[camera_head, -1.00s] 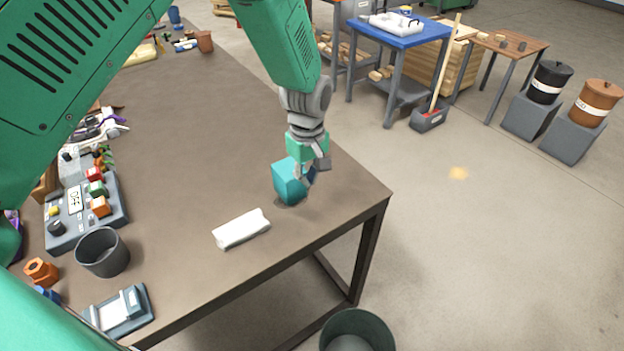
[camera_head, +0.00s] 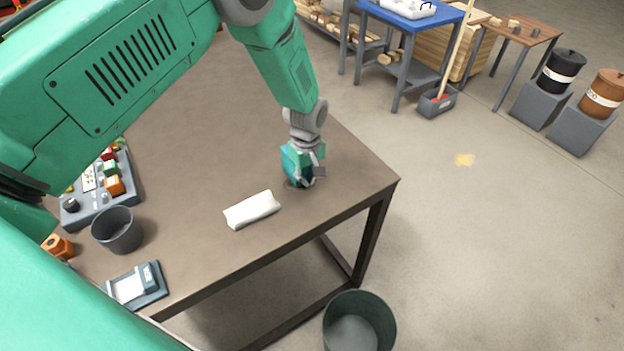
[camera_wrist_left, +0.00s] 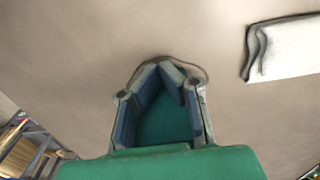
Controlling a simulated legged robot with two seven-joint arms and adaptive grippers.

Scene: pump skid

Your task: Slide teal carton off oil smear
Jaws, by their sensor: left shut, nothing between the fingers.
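The teal carton (camera_head: 291,166) stands near the right corner of the brown table in the head view, partly hidden by my left gripper. My left gripper (camera_head: 304,182) points down right beside it, fingertips low over the tabletop. I cannot tell whether they touch. In the left wrist view the gripper's fingers (camera_wrist_left: 162,66) meet at their tips with nothing between them, and the carton cannot be made out there. A dark trace of the oil smear (camera_head: 291,184) shows at the gripper's foot; most of it is hidden. My right gripper is not in view.
A folded white cloth (camera_head: 252,210) lies left of the gripper. A dark cup (camera_head: 117,231), a control box (camera_head: 98,199) and a small grey device (camera_head: 137,286) stand further left. The table's edge is close on the right; a bin (camera_head: 359,325) stands below.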

